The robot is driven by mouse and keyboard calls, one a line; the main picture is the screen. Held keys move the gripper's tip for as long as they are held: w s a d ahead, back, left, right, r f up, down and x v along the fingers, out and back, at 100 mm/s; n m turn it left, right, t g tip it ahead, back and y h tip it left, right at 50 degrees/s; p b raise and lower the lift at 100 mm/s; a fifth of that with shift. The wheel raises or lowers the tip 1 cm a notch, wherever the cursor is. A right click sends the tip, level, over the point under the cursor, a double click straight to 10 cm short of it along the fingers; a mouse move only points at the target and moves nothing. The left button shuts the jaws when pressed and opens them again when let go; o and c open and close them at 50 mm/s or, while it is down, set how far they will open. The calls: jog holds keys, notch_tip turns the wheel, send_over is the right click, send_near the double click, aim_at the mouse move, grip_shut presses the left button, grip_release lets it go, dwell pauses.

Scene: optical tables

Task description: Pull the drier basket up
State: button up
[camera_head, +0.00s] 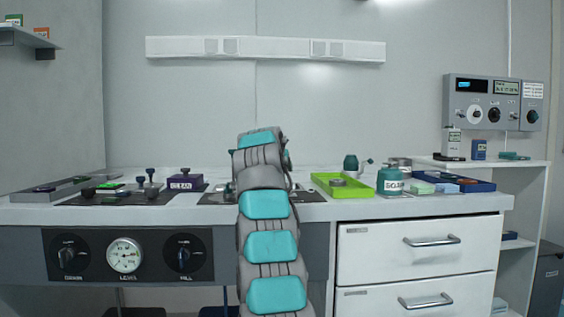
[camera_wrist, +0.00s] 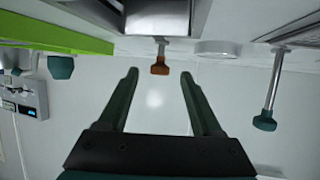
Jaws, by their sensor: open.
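My gripper (camera_wrist: 160,78) is open and empty in the wrist view, its two dark green fingers spread apart. That view is upside down. Between and beyond the fingertips is a short stem with an orange-brown knob (camera_wrist: 160,68), beside a metal box (camera_wrist: 178,16); the knob is not gripped. To the right a metal rod with a dark teal knob (camera_wrist: 265,121) stands on a metal plate. I cannot tell which of these parts belongs to the drier basket. In the head view my arm hides the gripper and most of this device.
A lime-green tray (camera_head: 325,182) lies right of my arm, with a teal jar (camera_head: 390,180) and a blue tray (camera_head: 477,186) beyond. To the left are a purple block (camera_head: 186,183) and a dark plate with knobs. Drawers (camera_head: 416,246) are below the tabletop.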

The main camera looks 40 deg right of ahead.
jog(key=w+d+p, duration=0.3)
jog(key=shift+f, duration=0.15)
jog(key=shift+p+x, duration=0.45)
jog(key=shift+x, duration=0.45)
jog(key=shift+a+f, duration=0.1)
jog(key=shift+f, duration=0.05)
grip_shut()
dwell(0.6)
